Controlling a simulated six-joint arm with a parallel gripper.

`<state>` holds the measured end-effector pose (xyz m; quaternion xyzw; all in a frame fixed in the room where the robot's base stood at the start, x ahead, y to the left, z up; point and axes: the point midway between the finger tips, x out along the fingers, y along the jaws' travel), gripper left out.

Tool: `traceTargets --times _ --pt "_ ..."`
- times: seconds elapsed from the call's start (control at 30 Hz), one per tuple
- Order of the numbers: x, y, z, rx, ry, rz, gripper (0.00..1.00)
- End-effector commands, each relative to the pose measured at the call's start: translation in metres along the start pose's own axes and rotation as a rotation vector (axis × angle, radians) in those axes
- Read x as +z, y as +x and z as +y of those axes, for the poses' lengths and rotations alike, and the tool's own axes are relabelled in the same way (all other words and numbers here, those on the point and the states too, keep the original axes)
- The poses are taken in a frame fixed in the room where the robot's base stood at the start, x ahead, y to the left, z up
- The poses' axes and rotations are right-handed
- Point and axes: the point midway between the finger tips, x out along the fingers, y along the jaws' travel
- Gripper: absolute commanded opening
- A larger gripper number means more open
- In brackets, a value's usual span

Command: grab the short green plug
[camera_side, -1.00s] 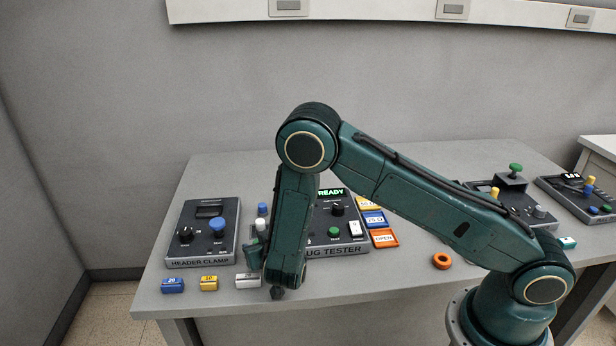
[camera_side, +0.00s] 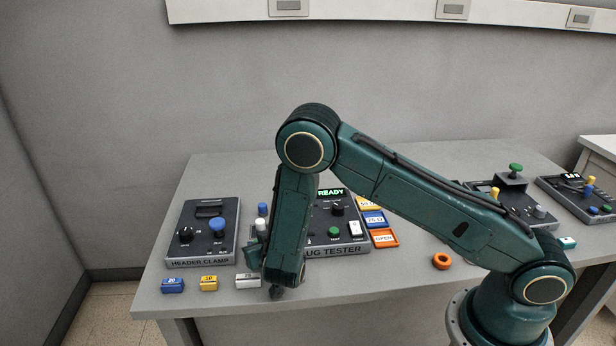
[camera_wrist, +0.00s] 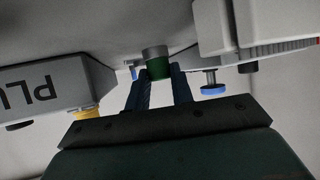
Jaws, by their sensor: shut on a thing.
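The short green plug (camera_wrist: 158,68) has a grey top and sits between the two dark fingers of my gripper (camera_wrist: 159,80) in the wrist view. My gripper is shut on it. In the side view my gripper (camera_side: 256,254) is between the header clamp and the plug tester, behind the white block at the table's front. My wrist hides most of it there, and I cannot make out the green plug clearly in that view.
The header clamp box (camera_side: 187,252) stands left and the plug tester (camera_side: 345,246), showing READY, stands right. Blue (camera_side: 172,285), yellow (camera_side: 208,283) and white (camera_side: 248,281) blocks line the front edge. An orange ring (camera_side: 441,261) lies right. Coloured trays (camera_side: 384,238) adjoin the tester.

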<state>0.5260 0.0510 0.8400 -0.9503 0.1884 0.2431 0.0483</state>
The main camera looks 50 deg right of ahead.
Motion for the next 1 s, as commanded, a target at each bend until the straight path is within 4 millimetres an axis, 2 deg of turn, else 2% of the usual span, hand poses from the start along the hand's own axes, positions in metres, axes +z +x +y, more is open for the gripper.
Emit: traceTargets --times 0.47,0.77,1.0 --pt "-0.012 -0.006 0.000 0.000 0.002 0.001 0.01" --pt "-0.042 -0.022 0.000 -0.001 0.004 0.003 0.01" --pt "-0.076 -0.041 0.000 -0.001 0.005 0.004 0.01"
